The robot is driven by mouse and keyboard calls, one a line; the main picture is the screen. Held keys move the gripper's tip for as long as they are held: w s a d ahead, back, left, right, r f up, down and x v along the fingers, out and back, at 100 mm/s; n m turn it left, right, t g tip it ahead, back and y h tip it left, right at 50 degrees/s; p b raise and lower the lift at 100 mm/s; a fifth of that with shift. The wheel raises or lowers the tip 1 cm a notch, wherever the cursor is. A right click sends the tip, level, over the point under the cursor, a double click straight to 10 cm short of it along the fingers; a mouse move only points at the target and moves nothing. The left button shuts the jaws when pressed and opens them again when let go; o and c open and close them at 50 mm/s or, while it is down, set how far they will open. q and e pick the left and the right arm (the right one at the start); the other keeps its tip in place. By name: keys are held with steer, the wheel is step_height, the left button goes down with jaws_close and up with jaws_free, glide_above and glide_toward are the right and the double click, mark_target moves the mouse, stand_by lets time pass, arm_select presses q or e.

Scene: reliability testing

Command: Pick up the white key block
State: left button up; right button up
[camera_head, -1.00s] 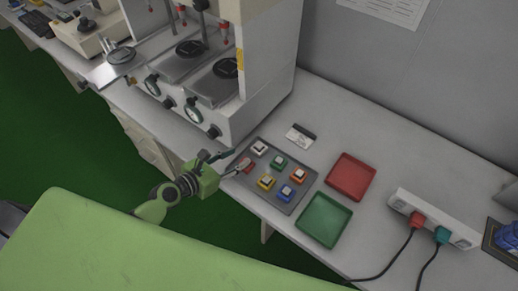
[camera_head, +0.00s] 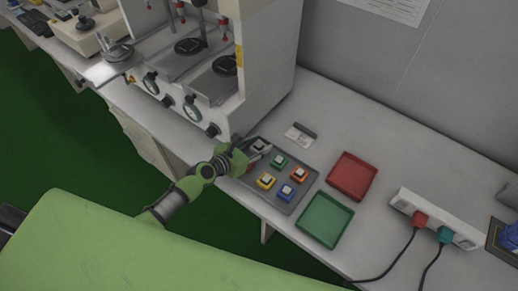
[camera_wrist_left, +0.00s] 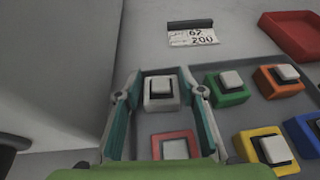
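The white key block (camera_head: 259,145) sits at the far left corner of the grey tray (camera_head: 290,208). In the left wrist view the white key block (camera_wrist_left: 160,92) is upright, between the two fingers. In the left wrist view my left gripper (camera_wrist_left: 165,95) is open, with a narrow gap showing on each side of the block. A red key block (camera_wrist_left: 175,146) lies nearer the palm, also between the fingers. My right gripper is not in view.
Green (camera_head: 279,160), orange (camera_head: 299,174), yellow (camera_head: 266,181) and blue (camera_head: 287,191) key blocks share the tray. A red tray (camera_head: 352,176) and a green tray (camera_head: 325,220) stand to the right. A label card (camera_head: 299,136) lies behind. A white machine (camera_head: 262,108) stands close at the left.

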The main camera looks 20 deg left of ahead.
arm_select(q)
steer(key=c, duration=0.8)
steer(key=shift+r, duration=0.1)
